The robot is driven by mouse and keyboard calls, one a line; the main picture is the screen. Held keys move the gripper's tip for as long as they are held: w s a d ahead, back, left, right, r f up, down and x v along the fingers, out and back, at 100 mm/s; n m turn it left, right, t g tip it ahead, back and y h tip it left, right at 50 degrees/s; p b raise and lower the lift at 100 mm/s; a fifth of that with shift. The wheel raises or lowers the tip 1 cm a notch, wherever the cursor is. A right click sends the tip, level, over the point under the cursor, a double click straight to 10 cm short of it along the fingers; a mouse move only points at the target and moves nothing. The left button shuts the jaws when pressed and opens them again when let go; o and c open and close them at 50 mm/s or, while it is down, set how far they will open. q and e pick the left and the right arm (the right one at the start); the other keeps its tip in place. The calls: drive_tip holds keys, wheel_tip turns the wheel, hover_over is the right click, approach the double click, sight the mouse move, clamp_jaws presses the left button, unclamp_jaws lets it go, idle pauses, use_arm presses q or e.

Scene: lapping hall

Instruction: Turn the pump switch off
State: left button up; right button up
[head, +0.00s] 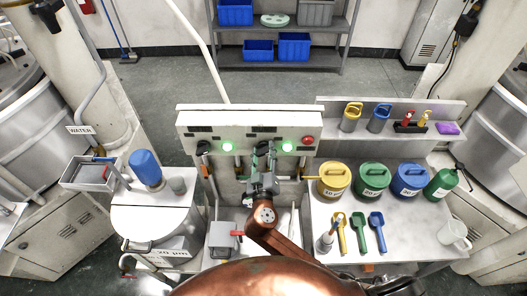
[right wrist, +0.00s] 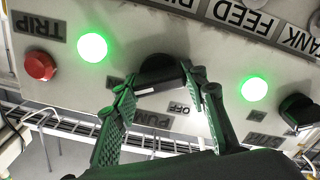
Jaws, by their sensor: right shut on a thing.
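The pump switch (right wrist: 158,70) is a black knob on the pale control panel (head: 190,121). It has a white line, and the labels PUMP and OFF show beside it, upside down, in the right wrist view. My right gripper (head: 262,152) is at the panel between two lit green lamps. In the right wrist view its two green-padded fingers (right wrist: 160,84) are closed on the knob, one on each side. In the head view the gripper hides most of the knob. My left gripper is in neither view.
A lit green lamp (head: 287,146) and a red TRIP button (head: 308,140) are right of the gripper. Another lit lamp (head: 227,146) and a second black switch (head: 203,147) are left. Coloured tubs, including a yellow one (head: 334,181), stand on the right bench. A blue bottle (head: 146,168) stands left.

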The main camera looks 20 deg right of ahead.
drive_tip(key=shift+n, duration=0.3)
drive_tip(key=n+p, duration=0.1)
drive_tip(key=n, duration=0.3)
drive_tip(key=shift+n+p, duration=0.3)
drive_tip(key=shift+p, duration=0.1)
drive_tip(key=n+p, duration=0.1)
drive_tip(key=n, duration=0.2)
drive_tip(key=shift+a+f+n+p, duration=0.15)
drive_tip(key=shift+n+p, duration=0.9)
drive_tip(key=shift+n, duration=0.85)
drive_tip(key=o, duration=1.2)
drive_tip(key=shift+c, duration=0.2)
